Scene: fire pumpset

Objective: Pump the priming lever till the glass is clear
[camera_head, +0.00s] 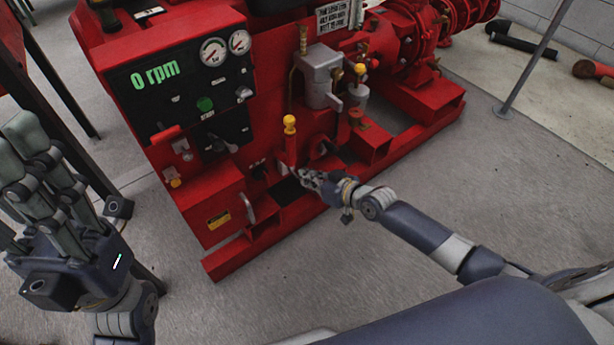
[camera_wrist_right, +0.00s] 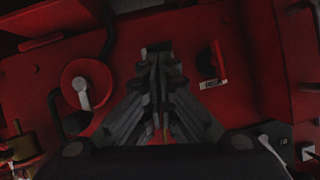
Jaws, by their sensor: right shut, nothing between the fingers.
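A lever with a yellow knob (camera_head: 290,122) stands upright on the front of the red pumpset, its red shaft below the knob; it looks like the priming lever. My right gripper (camera_head: 303,175) is low beside the base of this lever, with its fingers together and empty. In the right wrist view the shut fingers (camera_wrist_right: 157,50) point at a red panel; the yellow knob does not show there. Whether the fingertips touch the lever I cannot tell. A small greyish bowl (camera_head: 356,93) under another yellow knob may be the glass; its contents are too small to read. My left gripper (camera_head: 45,180) is open and empty at the left.
The control panel (camera_head: 178,95) reads 0 rpm and has two gauges (camera_head: 225,47). A grey housing (camera_head: 318,75) sits behind the lever. A red round part with a pale handle (camera_wrist_right: 82,88) and a labelled switch (camera_wrist_right: 213,65) flank my right fingers.

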